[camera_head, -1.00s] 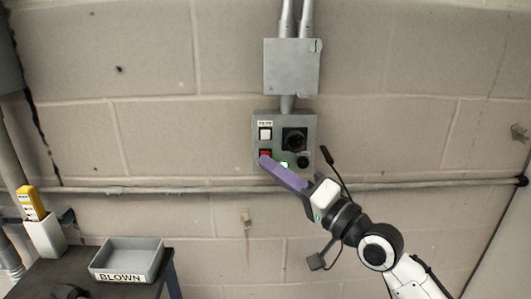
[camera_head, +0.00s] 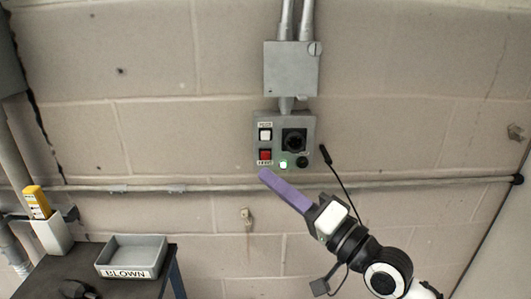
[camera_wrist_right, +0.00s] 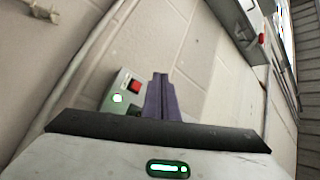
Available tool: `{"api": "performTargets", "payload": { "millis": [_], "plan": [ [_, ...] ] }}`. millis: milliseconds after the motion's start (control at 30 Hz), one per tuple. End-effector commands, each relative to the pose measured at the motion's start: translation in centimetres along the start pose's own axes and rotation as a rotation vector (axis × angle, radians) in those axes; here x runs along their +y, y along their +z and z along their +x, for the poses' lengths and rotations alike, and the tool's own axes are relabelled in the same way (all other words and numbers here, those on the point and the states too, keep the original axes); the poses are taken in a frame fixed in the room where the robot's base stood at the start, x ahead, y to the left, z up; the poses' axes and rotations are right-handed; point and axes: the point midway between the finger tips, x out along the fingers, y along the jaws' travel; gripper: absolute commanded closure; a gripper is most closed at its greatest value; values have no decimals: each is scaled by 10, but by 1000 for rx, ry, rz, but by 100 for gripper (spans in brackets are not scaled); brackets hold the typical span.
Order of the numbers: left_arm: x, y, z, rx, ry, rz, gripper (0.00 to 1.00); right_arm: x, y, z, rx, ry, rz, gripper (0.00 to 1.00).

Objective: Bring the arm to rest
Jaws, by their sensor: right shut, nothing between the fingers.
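My right gripper (camera_head: 264,174) has purple fingers, pressed together and empty. It points up and left, just below the grey control panel (camera_head: 261,144) on the wall, and appears clear of it. In the right wrist view the closed purple fingers (camera_wrist_right: 161,82) stand in front of part of the panel, with the red button (camera_wrist_right: 135,85) and the green lamp (camera_wrist_right: 117,98) showing. My left gripper is not in view.
A grey tray labelled BLOWN (camera_head: 131,254) sits on a dark cart top (camera_head: 52,264) at lower left. A white holder (camera_head: 50,235) with a yellow tool (camera_head: 36,200) stands beside it. A conduit (camera_head: 400,185) runs along the wall. A grey box (camera_head: 291,68) is above the panel.

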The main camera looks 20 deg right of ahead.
Motion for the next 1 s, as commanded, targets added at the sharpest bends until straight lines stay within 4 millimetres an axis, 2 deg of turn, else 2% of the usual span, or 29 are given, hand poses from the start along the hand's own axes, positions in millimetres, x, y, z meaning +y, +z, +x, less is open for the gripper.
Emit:
{"api": "performTargets", "payload": {
  "millis": [700, 767, 867, 1000],
  "plan": [
    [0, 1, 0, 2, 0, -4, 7, 1, 0, 0, 0, 1, 0, 100],
    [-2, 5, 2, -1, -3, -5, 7, 17, 10, -5, -9, 39, -22, 100],
    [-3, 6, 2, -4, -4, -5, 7, 58, 37, -20, -38, 138, -94, 100],
    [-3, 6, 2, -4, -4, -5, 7, 133, 96, -64, -133, 328, -253, 100]
  ]
}}
